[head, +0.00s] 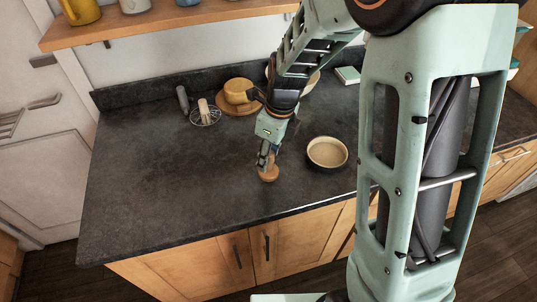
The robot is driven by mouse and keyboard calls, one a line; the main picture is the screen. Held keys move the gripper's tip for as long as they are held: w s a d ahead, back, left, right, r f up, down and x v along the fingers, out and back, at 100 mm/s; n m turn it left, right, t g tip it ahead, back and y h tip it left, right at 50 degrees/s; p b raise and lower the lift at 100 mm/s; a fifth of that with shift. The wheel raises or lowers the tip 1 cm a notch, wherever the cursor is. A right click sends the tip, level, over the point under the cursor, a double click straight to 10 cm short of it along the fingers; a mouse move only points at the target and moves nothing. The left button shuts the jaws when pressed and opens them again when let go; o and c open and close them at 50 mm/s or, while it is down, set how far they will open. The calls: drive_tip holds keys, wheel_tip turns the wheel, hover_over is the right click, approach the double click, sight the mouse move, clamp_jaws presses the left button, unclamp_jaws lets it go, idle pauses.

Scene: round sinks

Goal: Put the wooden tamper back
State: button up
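A small wooden piece with a round base (269,175), which looks like the wooden tamper, is on or just above the dark counter near its front edge. My gripper (267,160) points down directly over it, and the fingertips overlap its upper part. The picture is too small to tell whether the fingers are closed on it. The tamper's upper part is hidden by the fingers.
A round bowl (327,153) stands close on the right. Behind are a wire whisk (205,113), a dark cylinder (183,99) and a yellow-brown item (238,91) on a round wooden board (227,108). The counter's left side (150,190) is clear.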

sight(275, 171)
wheel_tip(275, 171, up, 12)
drive_tip(key=s+d, duration=0.1)
drive_tip(key=shift+d, duration=0.3)
idle(0.3)
